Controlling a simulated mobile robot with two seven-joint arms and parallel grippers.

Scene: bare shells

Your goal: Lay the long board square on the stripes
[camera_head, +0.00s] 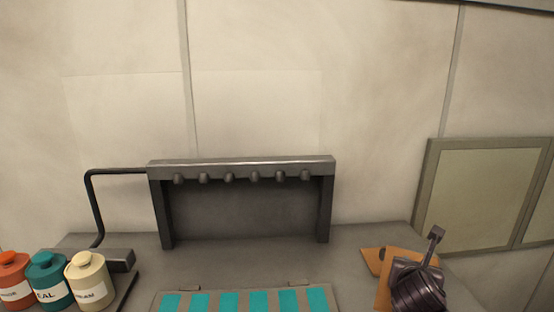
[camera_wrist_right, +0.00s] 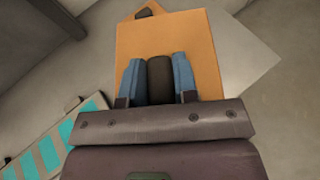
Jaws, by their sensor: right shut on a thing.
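The long orange board (camera_head: 383,262) is at the lower right of the head view, partly hidden by my right arm. It also shows in the right wrist view (camera_wrist_right: 200,35), with a dark knob near its far end. My right gripper (camera_wrist_right: 158,72) has its blue fingers shut on the board's black upright grip (camera_wrist_right: 160,80). Whether the board touches the counter is unclear. The teal stripes (camera_head: 260,302) are on a flat panel at the bottom middle of the head view, left of the board. They also show at the lower left of the wrist view (camera_wrist_right: 48,153). My left gripper is not in view.
A dark rack with several knobs (camera_head: 241,163) stands at the back of the grey counter (camera_head: 360,235). Orange, teal and cream jars (camera_head: 88,280) stand at the left beside a bent pipe (camera_head: 90,205). A pale patch (camera_wrist_right: 250,60) lies beside the board in the wrist view.

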